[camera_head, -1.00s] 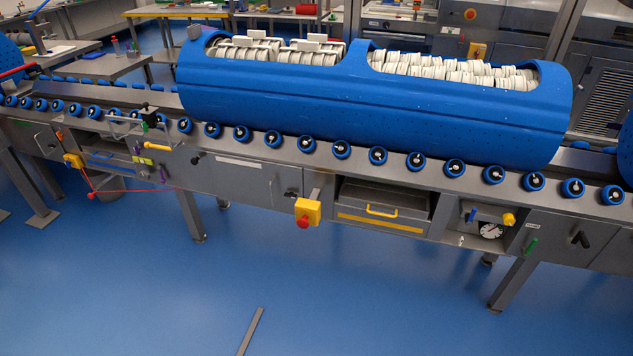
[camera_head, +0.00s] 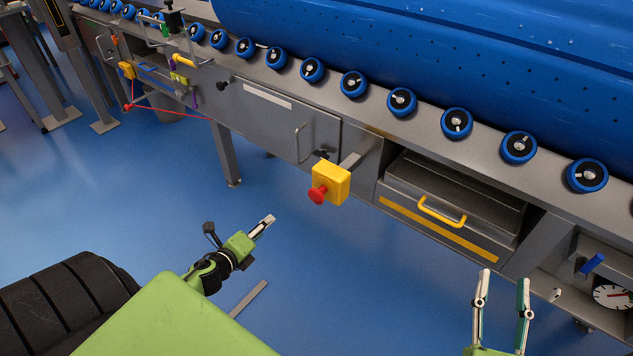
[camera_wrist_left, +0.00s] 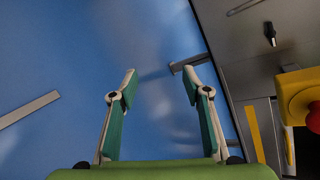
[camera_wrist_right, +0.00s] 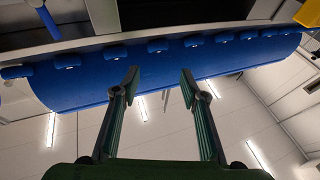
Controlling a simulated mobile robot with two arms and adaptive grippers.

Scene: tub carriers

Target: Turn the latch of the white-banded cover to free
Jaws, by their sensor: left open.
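The white-banded cover (camera_head: 268,110) is a grey door under the conveyor, with a white strip near its top and a wire handle. A dark latch (camera_head: 322,153) sits by its right edge, just above a yellow box; its exact turn angle is too small to read. The latch also shows in the left wrist view (camera_wrist_left: 270,35), to the upper right of the fingers. My left gripper (camera_head: 267,222) is open and empty, below and apart from the door. My right gripper (camera_head: 501,283) is open and empty, in front of the yellow-striped drawer.
A yellow box (camera_head: 332,182) with a red button juts out just below the latch. A grey drawer (camera_head: 450,205) with a yellow handle is to its right. Blue rollers (camera_head: 354,84) and a large blue tub (camera_head: 440,60) lie above.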

